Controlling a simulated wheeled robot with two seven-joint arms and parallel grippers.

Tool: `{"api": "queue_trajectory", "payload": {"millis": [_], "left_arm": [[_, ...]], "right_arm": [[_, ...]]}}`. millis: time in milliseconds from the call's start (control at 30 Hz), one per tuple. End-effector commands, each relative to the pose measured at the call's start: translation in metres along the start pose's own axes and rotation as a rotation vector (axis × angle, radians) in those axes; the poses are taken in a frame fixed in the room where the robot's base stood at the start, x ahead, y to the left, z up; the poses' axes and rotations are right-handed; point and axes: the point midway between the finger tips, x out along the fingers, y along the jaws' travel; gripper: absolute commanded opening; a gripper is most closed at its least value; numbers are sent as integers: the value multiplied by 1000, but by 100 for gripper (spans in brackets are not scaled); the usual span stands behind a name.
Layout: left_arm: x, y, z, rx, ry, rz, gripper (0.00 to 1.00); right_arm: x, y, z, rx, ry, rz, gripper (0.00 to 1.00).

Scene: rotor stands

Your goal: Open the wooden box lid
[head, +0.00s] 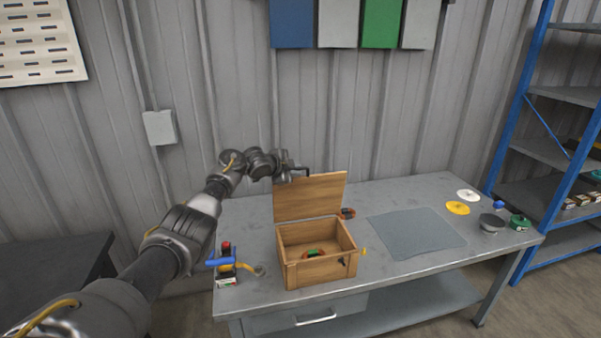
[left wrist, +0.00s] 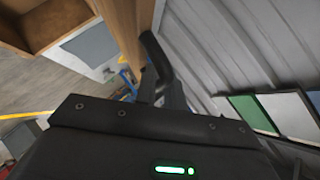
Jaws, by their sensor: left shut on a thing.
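The wooden box (head: 322,273) stands on the grey workbench with its lid (head: 310,198) raised, standing roughly upright at the back edge. A small green and orange item (head: 312,253) lies inside the box. My left gripper (head: 300,174) is at the upper left edge of the lid, shut on it. In the left wrist view, a dark finger (left wrist: 156,62) lies along the lid (left wrist: 126,28), and the open box (left wrist: 42,20) shows at upper left. The exact contact is partly hidden. My right gripper is in neither view.
A grey mat (head: 415,233) lies right of the box on the workbench (head: 380,272). White (head: 468,195) and yellow (head: 457,208) discs lie farther right. A blue-handled device (head: 226,266) stands left of the box. The corrugated wall (head: 240,90) is close behind the lid.

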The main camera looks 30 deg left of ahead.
Motion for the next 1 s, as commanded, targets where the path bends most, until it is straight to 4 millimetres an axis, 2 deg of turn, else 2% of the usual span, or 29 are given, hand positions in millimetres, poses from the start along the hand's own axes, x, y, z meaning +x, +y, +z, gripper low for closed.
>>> {"api": "queue_trajectory", "payload": {"millis": [167, 200, 367, 733, 867, 1000], "left_arm": [[0, -1, 1, -2, -3, -2, 0], [0, -1, 1, -2, -3, -2, 13], [1, 0, 0, -1, -2, 0, 33], [-1, 3, -1, 1, -1, 6, 33], [-12, 2, 0, 2, 0, 3, 33], [-33, 2, 1, 4, -2, -2, 33]], "right_arm": [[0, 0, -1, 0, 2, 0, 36], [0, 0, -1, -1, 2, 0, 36], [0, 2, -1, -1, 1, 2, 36], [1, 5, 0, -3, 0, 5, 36], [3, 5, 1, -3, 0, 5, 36], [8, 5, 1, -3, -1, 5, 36]]}}
